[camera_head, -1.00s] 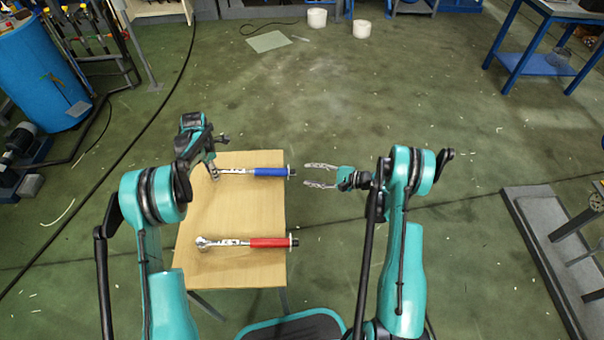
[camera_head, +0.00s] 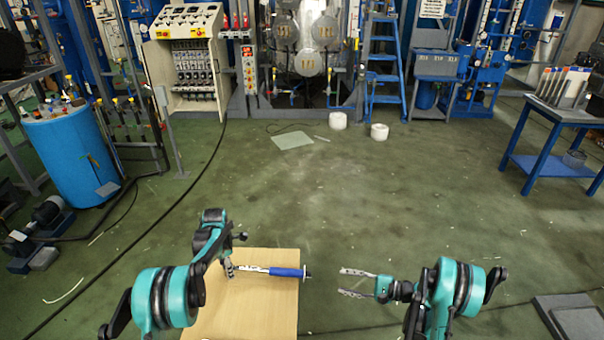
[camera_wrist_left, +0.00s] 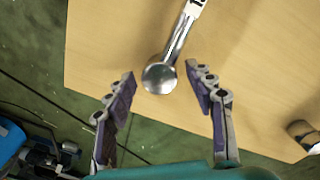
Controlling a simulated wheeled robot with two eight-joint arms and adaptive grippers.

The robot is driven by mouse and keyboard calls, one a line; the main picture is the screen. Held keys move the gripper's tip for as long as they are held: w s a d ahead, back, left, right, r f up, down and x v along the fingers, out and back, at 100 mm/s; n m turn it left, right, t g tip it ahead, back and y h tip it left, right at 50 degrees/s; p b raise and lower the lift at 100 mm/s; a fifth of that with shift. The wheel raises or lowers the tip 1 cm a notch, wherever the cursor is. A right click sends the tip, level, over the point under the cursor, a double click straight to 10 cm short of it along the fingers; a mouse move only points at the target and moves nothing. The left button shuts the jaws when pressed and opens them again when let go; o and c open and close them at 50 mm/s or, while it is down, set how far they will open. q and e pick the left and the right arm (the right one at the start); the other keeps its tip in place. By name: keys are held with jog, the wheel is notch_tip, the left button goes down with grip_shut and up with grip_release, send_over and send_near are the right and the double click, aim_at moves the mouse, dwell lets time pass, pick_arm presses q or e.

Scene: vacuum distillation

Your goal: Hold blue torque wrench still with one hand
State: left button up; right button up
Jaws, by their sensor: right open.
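The blue torque wrench, with blue handle (camera_head: 287,272) and metal shaft and head, lies on the wooden table (camera_head: 265,315) in the head view. My left gripper (camera_head: 229,270) is over its head end, at the left. In the left wrist view the round metal wrench head (camera_wrist_left: 159,78) shows between the spread fingertips, with a gap on both sides. The left gripper is open; its height above the wrench is hard to tell. My right gripper (camera_head: 357,282) is open and empty, off the table to the right of the handle's end.
The table's right edge is near the handle's end. Open green floor (camera_head: 400,210) lies beyond and to the right. A blue barrel (camera_head: 72,155) stands at left, a blue side table (camera_head: 550,135) at right. A grey low platform (camera_head: 575,318) is at bottom right.

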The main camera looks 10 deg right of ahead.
pick_arm(q)
jog(key=shift+r, duration=0.1)
notch_tip(320, 180, up, 12)
jog(key=shift+s+d, duration=0.15)
jog(key=shift+s, duration=0.15)
dwell(0.4)
